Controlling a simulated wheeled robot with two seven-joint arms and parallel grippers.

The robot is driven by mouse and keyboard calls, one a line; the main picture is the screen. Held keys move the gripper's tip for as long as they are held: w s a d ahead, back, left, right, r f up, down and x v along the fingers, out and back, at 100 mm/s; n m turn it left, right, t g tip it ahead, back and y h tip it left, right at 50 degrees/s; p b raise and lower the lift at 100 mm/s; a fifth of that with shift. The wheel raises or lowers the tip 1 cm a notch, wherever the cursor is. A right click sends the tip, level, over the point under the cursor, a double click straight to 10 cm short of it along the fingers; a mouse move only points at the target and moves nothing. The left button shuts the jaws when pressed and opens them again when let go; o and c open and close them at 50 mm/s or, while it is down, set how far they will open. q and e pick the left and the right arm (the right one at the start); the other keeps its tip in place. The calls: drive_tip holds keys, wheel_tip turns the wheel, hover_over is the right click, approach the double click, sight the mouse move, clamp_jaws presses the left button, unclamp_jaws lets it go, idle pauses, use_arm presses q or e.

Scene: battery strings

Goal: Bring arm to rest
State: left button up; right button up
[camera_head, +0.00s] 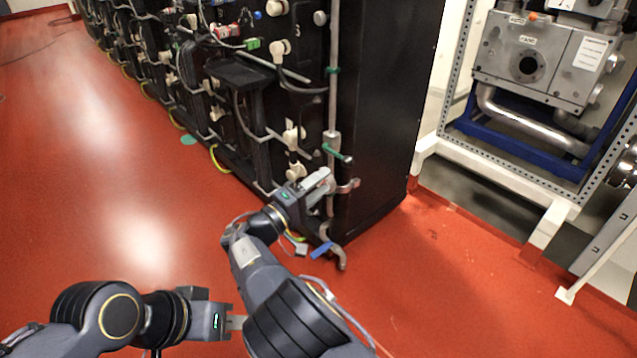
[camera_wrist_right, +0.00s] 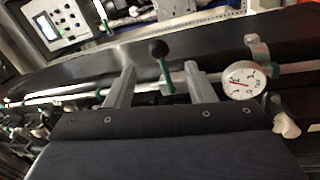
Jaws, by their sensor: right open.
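My right gripper (camera_head: 318,182) reaches to the near end of the black battery rack (camera_head: 385,110), just below a green valve handle (camera_head: 336,152). In the right wrist view its two fingers are spread apart, and the right gripper (camera_wrist_right: 158,78) holds nothing. The green handle with a black knob (camera_wrist_right: 158,50) shows between the fingers there; I cannot tell whether it touches them. My left gripper (camera_head: 236,322) is low in the head view, over the red floor, away from the rack. Its fingers are partly hidden behind my right arm, so its opening is unclear.
A round pressure gauge (camera_wrist_right: 242,80) sits beside the right finger, on the pipework. Pipes, hoses and white valves line the rack. A metal frame with a grey machine (camera_head: 540,60) stands at the right. The red floor (camera_head: 110,190) at the left is clear.

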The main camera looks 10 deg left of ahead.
drive_tip(key=s+d+m+g+y+p, duration=0.1)
drive_tip(key=s+d+m+g+y, duration=0.35)
drive_tip(key=d, duration=1.05)
drive_tip(key=w+d+m+g+h+p, duration=0.1)
drive_tip(key=d+g, duration=0.7)
drive_tip(key=d, duration=0.7)
drive_tip(key=s+d+r+m+g+y+p, duration=0.15)
drive_tip(key=s+d+y, duration=0.55)
drive_tip(key=s, duration=0.7)
drive_tip(key=s+a+r+m+t+y+p, duration=0.1)
drive_tip(key=s+m+t+y, duration=0.1)
drive_tip(key=s, duration=0.6)
drive_tip(key=s+a+r+m+t+y, duration=0.1)
drive_tip(key=s+y, duration=0.2)
drive_tip(key=s, duration=0.5)
wheel_tip(320, 180, up, 38)
drive_tip(key=p, duration=3.8)
drive_tip(key=shift+w+a+f, duration=0.15)
drive_tip(key=shift+w+a, duration=0.05)
drive_tip(key=shift+a, duration=0.05)
